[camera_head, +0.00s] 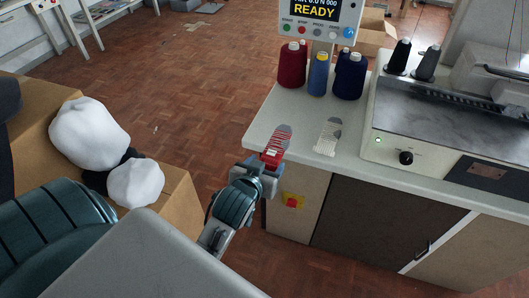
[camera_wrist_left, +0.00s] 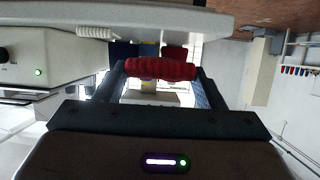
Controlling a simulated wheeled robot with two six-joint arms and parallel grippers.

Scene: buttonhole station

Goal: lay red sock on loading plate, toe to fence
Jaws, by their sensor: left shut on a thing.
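The red sock (camera_head: 275,152) shows at the near left end of the worktop, with a grey-and-red striped end pointing away from me. My left gripper (camera_head: 266,165) is shut on its near red part at the table's edge. In the left wrist view the red sock (camera_wrist_left: 160,68) spans between the two fingers. I cannot tell whether its far end touches the worktop. A flat grey metal plate (camera_head: 425,103) with a dark toothed strip along its back lies on the machine, to the right of the sock. My right gripper is not in view.
A white-and-grey striped sock-like piece (camera_head: 328,138) lies on the worktop (camera_head: 262,118) right of the red sock. Dark red (camera_head: 292,66), blue (camera_head: 318,76) and navy (camera_head: 350,77) cones stand behind. A cardboard box (camera_head: 172,200) with white bundles is at left.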

